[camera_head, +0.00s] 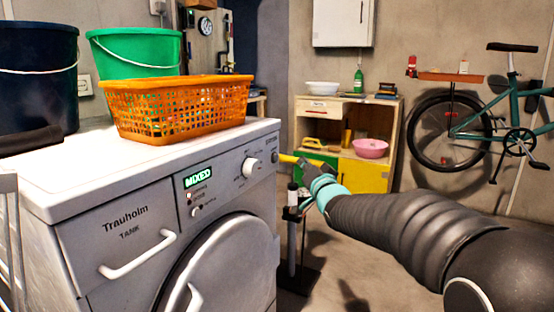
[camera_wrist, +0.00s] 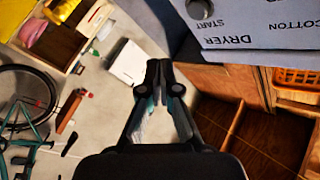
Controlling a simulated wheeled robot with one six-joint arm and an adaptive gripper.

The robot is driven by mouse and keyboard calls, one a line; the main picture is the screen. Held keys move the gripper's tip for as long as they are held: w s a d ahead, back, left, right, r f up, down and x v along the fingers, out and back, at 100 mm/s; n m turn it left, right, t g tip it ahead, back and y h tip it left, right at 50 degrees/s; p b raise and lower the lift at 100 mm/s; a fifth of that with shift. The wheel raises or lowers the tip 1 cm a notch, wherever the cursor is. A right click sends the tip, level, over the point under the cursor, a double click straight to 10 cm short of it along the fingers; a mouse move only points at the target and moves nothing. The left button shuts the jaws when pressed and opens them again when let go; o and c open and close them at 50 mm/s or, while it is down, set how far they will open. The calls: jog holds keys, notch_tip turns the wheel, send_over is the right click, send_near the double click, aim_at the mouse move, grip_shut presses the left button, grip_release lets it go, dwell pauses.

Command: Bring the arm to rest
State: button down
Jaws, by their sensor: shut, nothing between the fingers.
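My gripper (camera_wrist: 160,70) is shut with its fingertips together and nothing between them in the wrist view. In the head view, my arm reaches in from the lower right, and its teal-ringed end is near the right front edge of the washing machine (camera_head: 150,235). The fingers are hard to make out there. I cannot tell whether any part of the arm touches the machine. In the wrist view, the machine's panel (camera_wrist: 265,28), marked DRYER and COTTON, is at the upper right.
An orange basket (camera_head: 180,108), a green bucket (camera_head: 135,55) and a dark blue bucket (camera_head: 38,80) stand on the machine. A wooden shelf unit (camera_head: 385,112) with a pink bowl (camera_head: 370,148) is at the back. A bicycle (camera_head: 465,125) hangs at right. Some floor is clear.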

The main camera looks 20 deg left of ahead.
dwell(0.4)
jog(key=s+d+f+n+g+h, duration=0.1)
jog(key=d+f+n+g+h, duration=0.25)
jog(key=f, duration=1.05)
jog(key=s+d+f+g+h+p, duration=0.1)
jog(key=s+d+f+g+h, duration=0.15)
jog(key=s+d+h, duration=0.45)
jog(key=s+d+r+m+g+h+p, duration=0.1)
jog(key=s+d+r+g+p, duration=0.15)
jog(key=s+d, duration=1.1)
jog(key=s+d+r+m+g+h+p, duration=0.1)
jog(key=s+d+r+g+p, duration=0.2)
jog(key=s+d, duration=1.1)
jog(key=s+d+r+m+t+p, duration=0.2)
jog(key=s+d+r+p, duration=0.1)
jog(key=s+r+p, duration=0.1)
jog(key=shift+s+r, duration=0.25)
jog(key=shift+r, duration=0.05)
